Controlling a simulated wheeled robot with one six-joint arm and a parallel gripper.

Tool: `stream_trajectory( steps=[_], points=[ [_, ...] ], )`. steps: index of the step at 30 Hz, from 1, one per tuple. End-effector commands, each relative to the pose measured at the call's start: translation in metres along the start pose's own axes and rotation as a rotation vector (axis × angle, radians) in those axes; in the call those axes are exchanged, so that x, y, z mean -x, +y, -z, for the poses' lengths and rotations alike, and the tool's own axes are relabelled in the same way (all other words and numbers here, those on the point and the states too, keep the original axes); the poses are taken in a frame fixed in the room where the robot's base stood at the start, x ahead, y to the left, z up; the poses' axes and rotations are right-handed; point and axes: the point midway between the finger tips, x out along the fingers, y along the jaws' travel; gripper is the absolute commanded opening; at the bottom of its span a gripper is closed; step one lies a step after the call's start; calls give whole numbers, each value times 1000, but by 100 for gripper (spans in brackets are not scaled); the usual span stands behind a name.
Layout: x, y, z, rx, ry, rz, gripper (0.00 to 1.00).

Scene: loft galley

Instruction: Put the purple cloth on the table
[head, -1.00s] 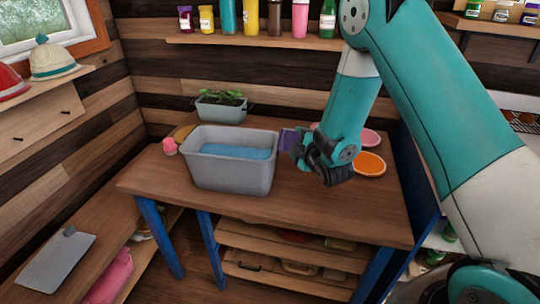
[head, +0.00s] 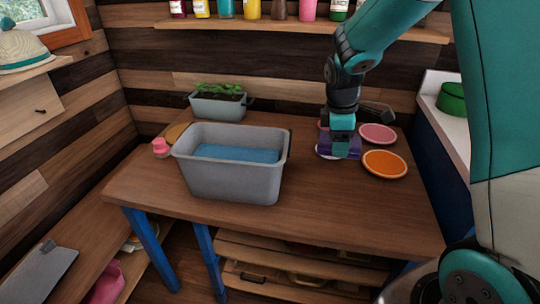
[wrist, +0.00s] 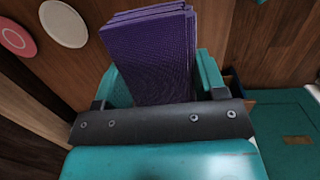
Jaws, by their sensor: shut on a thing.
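The purple cloth (head: 353,146) is a folded stack, held between the fingers of my gripper (head: 341,146) over the right part of the wooden table (head: 330,211). In the wrist view, the cloth (wrist: 148,58) stands out between the teal fingers of my gripper (wrist: 160,85). My gripper points down and is shut on the cloth. A white plate (head: 324,154) shows partly behind and below the cloth. I cannot tell whether the cloth touches the plate or the table.
A grey tub (head: 232,184) with blue inside stands left of my gripper. An orange plate (head: 385,164) and a pink plate (head: 378,133) lie to the right. A planter (head: 218,106) stands at the back. The table's front right is clear.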

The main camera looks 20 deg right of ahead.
Motion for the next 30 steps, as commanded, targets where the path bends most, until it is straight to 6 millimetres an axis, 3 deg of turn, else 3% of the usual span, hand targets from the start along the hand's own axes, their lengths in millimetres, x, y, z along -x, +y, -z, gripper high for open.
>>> stream_trajectory(
  steps=[5,8,21,30],
  points=[
    [1,-14,-5,-15,-22,62,27],
    [-18,-17,-1,-12,-26,69,27],
    [-133,-25,13,-8,-23,65,27],
    [-166,-26,15,-11,-23,65,27]
  ],
)
